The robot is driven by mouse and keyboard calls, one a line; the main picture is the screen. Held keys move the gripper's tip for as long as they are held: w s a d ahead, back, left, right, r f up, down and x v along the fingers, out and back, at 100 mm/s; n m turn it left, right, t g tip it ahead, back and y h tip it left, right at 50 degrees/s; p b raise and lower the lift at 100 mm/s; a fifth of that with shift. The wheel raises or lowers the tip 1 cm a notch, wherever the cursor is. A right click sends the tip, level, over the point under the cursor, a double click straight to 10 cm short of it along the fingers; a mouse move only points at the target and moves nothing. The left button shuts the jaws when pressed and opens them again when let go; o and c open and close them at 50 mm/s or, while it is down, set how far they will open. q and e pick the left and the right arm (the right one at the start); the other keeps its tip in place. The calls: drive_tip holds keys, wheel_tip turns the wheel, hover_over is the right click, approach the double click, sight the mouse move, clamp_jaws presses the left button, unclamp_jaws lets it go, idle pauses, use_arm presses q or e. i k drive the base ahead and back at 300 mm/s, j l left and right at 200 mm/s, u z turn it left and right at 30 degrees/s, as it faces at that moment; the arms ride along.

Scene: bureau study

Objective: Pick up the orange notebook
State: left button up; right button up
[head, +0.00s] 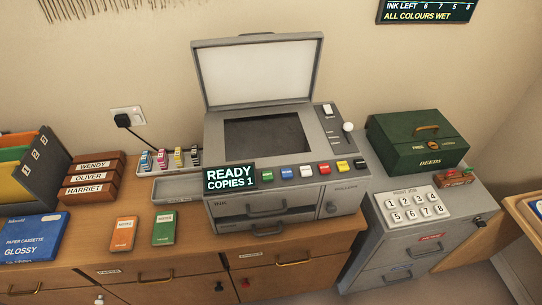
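The orange notebook (122,233) lies flat on the wooden bureau top, near its front edge, left of the copier. It is small and has a pale label near its top. A green notebook (164,228) of like size lies just to its right, with a small gap between them. Neither of my grippers shows in the head view.
A blue paper cassette box (33,238) lies left of the notebooks. Labelled wooden trays (94,176) and a file rack (42,168) stand behind. The grey copier (270,135) stands right, lid raised. A green deeds box (418,142) sits on the grey cabinet (400,243).

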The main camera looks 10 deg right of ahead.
sight(125, 228)
drive_tip(key=k+j+z, duration=0.25)
drive_tip(key=j, duration=0.2)
drive_tip(key=k+j+z, duration=0.2)
drive_tip(key=j, duration=0.25)
drive_tip(key=k+j+z, duration=0.1)
drive_tip(key=j+z, duration=0.15)
drive_tip(key=j, duration=0.15)
drive_tip(key=k+j+z, duration=0.2)
drive_tip(key=k+j, duration=0.05)
drive_tip(key=j, duration=0.15)
